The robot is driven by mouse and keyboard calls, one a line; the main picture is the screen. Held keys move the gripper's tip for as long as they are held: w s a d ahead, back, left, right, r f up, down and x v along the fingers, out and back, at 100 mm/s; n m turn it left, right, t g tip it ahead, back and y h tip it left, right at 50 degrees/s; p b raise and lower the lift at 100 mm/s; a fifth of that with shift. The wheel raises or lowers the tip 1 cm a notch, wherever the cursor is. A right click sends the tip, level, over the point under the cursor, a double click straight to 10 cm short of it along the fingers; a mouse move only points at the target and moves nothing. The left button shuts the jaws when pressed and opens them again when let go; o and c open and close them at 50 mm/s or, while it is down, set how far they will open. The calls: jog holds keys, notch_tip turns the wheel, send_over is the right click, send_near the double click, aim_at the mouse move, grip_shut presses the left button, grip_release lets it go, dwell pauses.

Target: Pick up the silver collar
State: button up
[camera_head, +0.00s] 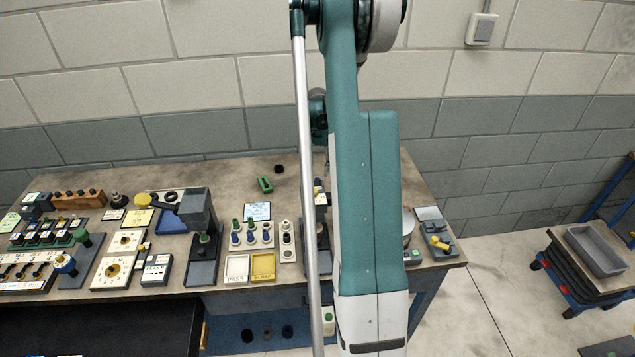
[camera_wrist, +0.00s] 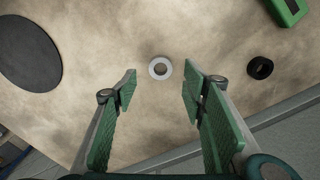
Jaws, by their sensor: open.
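The silver collar (camera_wrist: 160,68) is a small pale metal ring with a dark hole, lying flat on the worn brown bench top (camera_wrist: 110,38) in the wrist view. My gripper (camera_wrist: 161,84) is open, with its green-padded fingers apart and nothing between them. In the picture, the collar shows just beyond the fingertips, roughly centred between them. I cannot tell the height of the fingers above the bench. In the head view my arm hides the collar and the gripper.
A black ring (camera_wrist: 260,68) lies right of the collar, with a green device (camera_wrist: 288,10) beyond it. A large dark disc (camera_wrist: 28,52) lies at left. The bench edge runs at lower right. The bench (camera_head: 225,178) holds crowded fixtures at left and a yellow tray (camera_head: 262,268).

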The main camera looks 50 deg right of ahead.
jog(key=shift+f, duration=0.1)
jog(key=shift+f, duration=2.5)
jog(key=c, duration=1)
jog(key=shift+r, duration=0.15)
jog(key=shift+r, duration=4.9)
